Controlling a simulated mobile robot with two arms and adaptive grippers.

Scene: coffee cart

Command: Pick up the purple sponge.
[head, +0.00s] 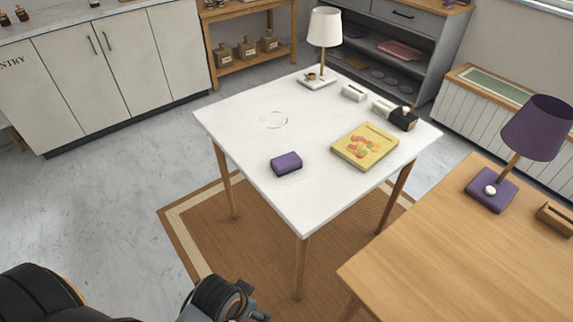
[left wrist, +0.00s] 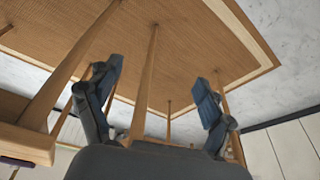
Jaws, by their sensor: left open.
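The purple sponge (head: 286,163) is a small block lying on the white table (head: 249,154), near its front left edge. My left gripper (head: 250,303) is at the bottom of the head view, in front of the table and apart from the sponge. In the left wrist view its two fingers (left wrist: 156,90) stand wide apart with nothing between them. The sponge does not show in the left wrist view. My right gripper is in neither view.
A yellow fruit-pictured box (head: 366,147), a white lamp (head: 325,30), a white block (head: 355,92) and a black-and-white holder (head: 396,114) stand on the white table. A wooden table (head: 470,260) with a purple lamp (head: 538,128) is at right. A brown rug (head: 250,250) lies below.

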